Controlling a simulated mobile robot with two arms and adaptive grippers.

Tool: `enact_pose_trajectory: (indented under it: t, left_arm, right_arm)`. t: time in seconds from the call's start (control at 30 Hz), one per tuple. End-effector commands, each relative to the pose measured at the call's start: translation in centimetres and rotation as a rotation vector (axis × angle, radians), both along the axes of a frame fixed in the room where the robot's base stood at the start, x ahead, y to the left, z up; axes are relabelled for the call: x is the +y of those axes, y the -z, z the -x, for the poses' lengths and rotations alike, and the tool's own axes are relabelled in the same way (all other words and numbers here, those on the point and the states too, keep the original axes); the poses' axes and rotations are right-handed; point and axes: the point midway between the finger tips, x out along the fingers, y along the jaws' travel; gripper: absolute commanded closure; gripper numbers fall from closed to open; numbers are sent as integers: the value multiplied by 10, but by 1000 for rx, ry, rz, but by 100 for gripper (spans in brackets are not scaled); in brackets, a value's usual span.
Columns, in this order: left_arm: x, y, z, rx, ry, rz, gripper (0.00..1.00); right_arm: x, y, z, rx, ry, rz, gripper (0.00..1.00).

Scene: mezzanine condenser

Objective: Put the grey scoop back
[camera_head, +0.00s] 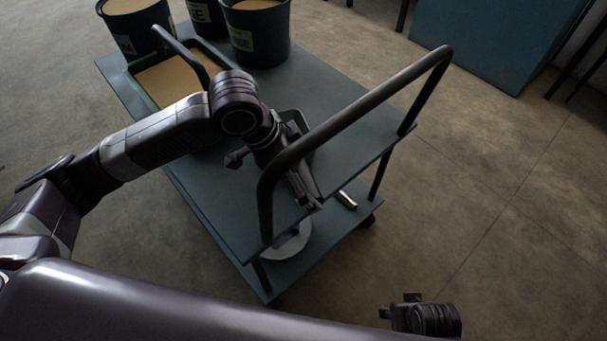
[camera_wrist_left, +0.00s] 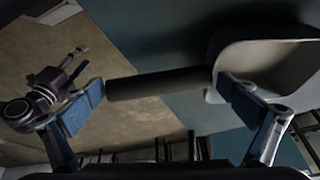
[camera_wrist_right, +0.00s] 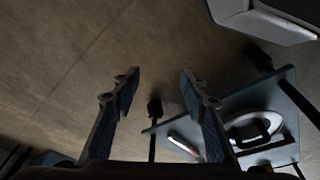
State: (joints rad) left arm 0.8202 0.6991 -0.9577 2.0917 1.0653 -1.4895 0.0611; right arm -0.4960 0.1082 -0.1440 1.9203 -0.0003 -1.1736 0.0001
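The grey scoop (camera_wrist_left: 285,65) shows in the left wrist view, its pale hollow bowl at upper right and its dark round handle running level to the left. My left gripper (camera_wrist_left: 162,88) has its fingers wide apart, one near each end of the handle; firm contact cannot be told. In the head view my left gripper (camera_head: 285,172) is above the near end of the cart, beside the handrail, and I cannot make out the scoop clearly there. My right gripper (camera_wrist_right: 160,78) is open and empty over the floor, right of the cart; it also shows in the head view (camera_head: 408,305).
The blue cart (camera_head: 225,205) has a raised handrail (camera_head: 350,110) close to my left gripper. A green-rimmed tray (camera_head: 142,78) of tan material and several buckets (camera_head: 258,35) stand at its far end. A round plate (camera_head: 290,243) and pale cylinder (camera_head: 346,200) are on the lower shelf.

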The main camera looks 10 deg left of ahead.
Motion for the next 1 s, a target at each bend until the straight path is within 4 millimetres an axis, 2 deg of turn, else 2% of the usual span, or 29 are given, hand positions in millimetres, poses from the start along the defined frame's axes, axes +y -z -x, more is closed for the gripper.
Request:
enact_pose_trajectory:
  t: [0.27, 0.33, 0.8, 1.0]
  left_arm:
    - [0, -2, 0, -2, -1, 0, 0]
    - [2, -9, 0, -2, -1, 0, 0]
    - [26, -77, 15, -3, 0, -1, 0]
    - [35, -100, 20, -2, -2, 0, 0]
  right_arm:
    - [0, 1, 0, 1, 0, -1, 60]
    - [1, -6, -2, -9, 0, -3, 60]
    - [-2, 62, 22, 35, -6, 2, 60]
    - [-4, 83, 34, 47, -9, 4, 60]
